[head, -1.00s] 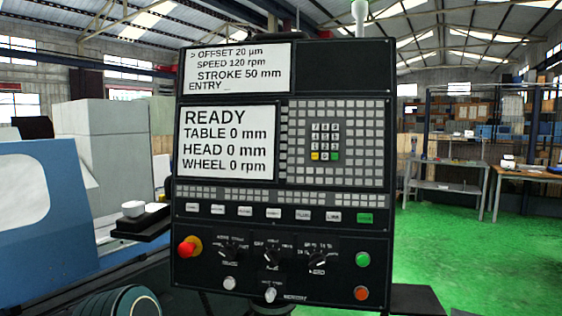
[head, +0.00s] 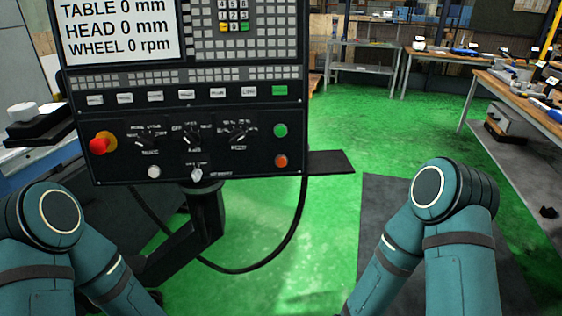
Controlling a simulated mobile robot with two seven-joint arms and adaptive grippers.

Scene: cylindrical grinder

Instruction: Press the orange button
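The orange button (head: 281,161) is a small round button at the lower right of the black control panel (head: 110,167), just below a round green button (head: 280,130). It is in plain sight and nothing covers it. My two teal arms show at the lower left and lower right of the head view, both well below and apart from the panel. Neither gripper is in the picture.
A red emergency knob (head: 99,146) sits at the panel's left side. A dark flat shelf (head: 330,163) juts out right of the panel. A cable (head: 290,232) hangs below. Workbenches (head: 533,100) stand at the right; green floor lies open between.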

